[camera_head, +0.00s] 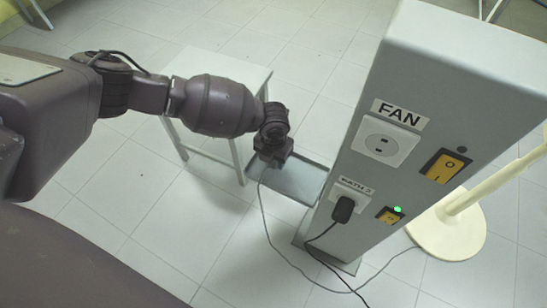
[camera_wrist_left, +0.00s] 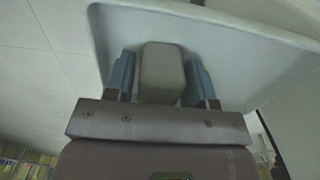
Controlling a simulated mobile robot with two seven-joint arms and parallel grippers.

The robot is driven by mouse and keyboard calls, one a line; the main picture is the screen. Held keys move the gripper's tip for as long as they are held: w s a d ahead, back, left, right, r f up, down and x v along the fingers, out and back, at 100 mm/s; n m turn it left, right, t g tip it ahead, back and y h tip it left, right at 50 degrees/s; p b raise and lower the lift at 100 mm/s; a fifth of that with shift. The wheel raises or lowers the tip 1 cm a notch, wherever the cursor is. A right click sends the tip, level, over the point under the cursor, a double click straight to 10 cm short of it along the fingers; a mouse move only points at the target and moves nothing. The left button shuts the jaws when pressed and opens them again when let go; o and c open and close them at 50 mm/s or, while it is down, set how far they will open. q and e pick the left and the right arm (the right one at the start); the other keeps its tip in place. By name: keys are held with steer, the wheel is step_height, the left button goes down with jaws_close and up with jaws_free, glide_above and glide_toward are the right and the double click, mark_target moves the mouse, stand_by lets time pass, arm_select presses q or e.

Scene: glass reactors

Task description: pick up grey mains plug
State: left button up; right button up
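The grey mains plug (camera_wrist_left: 162,72) shows in the left wrist view between the two blue-grey fingers of my left gripper (camera_wrist_left: 163,80). A narrow gap seems to show on each side of the plug, so the fingers look open around it. In the head view my left gripper (camera_head: 272,160) is over the grey tray (camera_head: 310,178), pointing down; its fingertips and the plug are hidden there. A grey cable (camera_head: 265,222) runs from under the gripper to the floor. The tray also shows behind the plug in the left wrist view (camera_wrist_left: 240,50). My right gripper is not in view.
A grey pillar (camera_head: 350,175) stands right of the tray. It carries an empty FAN socket (camera_head: 382,143), a yellow switch (camera_head: 445,167), and a black plug (camera_head: 343,209) in a lower socket. A white stool (camera_head: 225,70) is behind my arm. A cream stand base (camera_head: 450,235) is at right.

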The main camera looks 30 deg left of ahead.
arm_select(q)
steer(key=c, duration=0.7)
steer(key=shift+r, duration=0.35)
step_height(320, 180, up, 19)
steer(key=p, duration=0.7)
steer(key=s+r+p, duration=0.3)
steer(key=s+p, duration=0.1)
steer(key=s, duration=0.3)
steer(key=shift+r, duration=0.2)
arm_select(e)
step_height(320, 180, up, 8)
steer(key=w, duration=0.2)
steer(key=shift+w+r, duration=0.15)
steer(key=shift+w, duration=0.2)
